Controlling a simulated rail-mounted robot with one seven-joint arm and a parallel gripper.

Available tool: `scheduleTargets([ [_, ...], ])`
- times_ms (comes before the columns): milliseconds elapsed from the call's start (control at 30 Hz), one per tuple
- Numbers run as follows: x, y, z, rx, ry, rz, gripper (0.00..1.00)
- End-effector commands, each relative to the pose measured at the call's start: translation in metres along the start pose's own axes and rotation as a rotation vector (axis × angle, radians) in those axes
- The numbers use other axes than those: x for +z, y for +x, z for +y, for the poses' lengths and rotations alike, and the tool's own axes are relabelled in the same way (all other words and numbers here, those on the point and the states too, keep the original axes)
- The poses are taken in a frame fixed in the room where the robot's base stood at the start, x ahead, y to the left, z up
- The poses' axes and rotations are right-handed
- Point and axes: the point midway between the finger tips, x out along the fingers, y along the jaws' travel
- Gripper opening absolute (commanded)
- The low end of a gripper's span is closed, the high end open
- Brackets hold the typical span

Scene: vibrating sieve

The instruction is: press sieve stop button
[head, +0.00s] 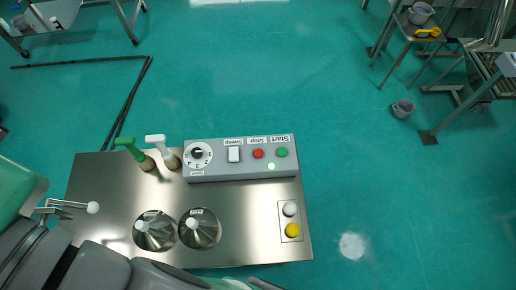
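The red stop button (258,153) is on the top face of a grey control box (240,173), under a label reading "Stop" that appears upside down. The green start button (282,152) is to its right, and a white sweep switch (233,154) is to its left. A numbered dial (197,155) is at the box's left end. Nothing covers the red button. Grey links of my arm run along the bottom left edge. My gripper cannot be made out; the end of the arm runs out of the picture at the bottom.
The box stands at the far edge of a steel table (120,205). Green (127,143) and white (156,140) handled items stand left of it. Two metal cones (155,240) and a panel with white and yellow knobs (291,231) are nearer. Open green floor (370,190) lies right.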

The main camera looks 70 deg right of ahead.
Motion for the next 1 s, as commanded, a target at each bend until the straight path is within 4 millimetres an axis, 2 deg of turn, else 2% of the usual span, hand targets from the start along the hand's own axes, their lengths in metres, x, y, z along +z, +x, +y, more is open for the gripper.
scheduleTargets([
  [167, 0.0000, 0.0000, 0.0000, 0.000, 0.000, 0.000, 1.00],
  [600, 0.0000, 0.0000, 0.0000, 0.000, 0.000, 0.000, 0.16],
  [700, 0.0000, 0.0000, 0.0000, 0.000, 0.000, 0.000, 0.00],
  [1000, 0.0000, 0.0000, 0.0000, 0.000, 0.000, 0.000, 0.00],
])
